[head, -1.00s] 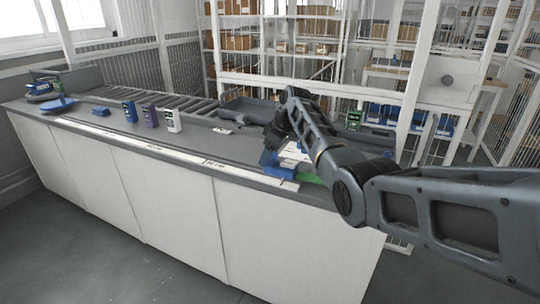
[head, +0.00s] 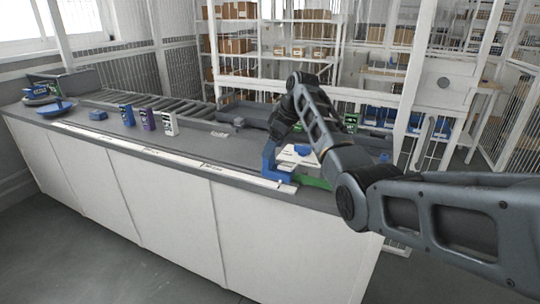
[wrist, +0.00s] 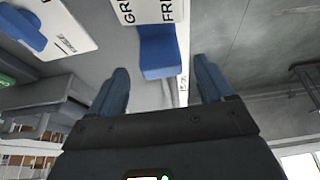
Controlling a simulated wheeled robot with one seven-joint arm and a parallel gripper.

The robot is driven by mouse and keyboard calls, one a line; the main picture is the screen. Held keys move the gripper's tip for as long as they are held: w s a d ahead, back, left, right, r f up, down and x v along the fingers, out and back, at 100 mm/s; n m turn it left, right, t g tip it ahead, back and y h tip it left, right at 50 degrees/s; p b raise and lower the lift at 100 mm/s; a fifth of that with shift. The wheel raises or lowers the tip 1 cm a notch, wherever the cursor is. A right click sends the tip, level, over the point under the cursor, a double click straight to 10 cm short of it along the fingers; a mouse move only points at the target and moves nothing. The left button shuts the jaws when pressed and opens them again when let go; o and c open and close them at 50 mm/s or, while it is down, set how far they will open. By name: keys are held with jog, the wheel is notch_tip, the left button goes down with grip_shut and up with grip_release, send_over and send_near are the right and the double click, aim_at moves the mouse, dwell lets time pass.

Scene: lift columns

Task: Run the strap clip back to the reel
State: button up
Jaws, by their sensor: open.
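A bright blue block (head: 282,178), which may be the strap clip, sits at the right end of a lettered white strip (head: 150,150) along the counter's front edge. My gripper (wrist: 160,78) is open and empty above this end. In the wrist view a blue block (wrist: 158,52) joined to a lettered white plate (wrist: 150,10) lies ahead, between the lines of the two fingers and seemingly apart from them. My arm hides part of this area in the head view. I cannot tell for certain which part is the reel.
A white plate with a blue knob (head: 303,149) stands to the right of the gripper, near a green patch. Several small boxes (head: 146,119), a blue dish (head: 56,107) and a small blue block (head: 98,115) stand farther left. Rollers (head: 150,100) run behind.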

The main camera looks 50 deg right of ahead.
jog(key=shift+v, duration=1.2)
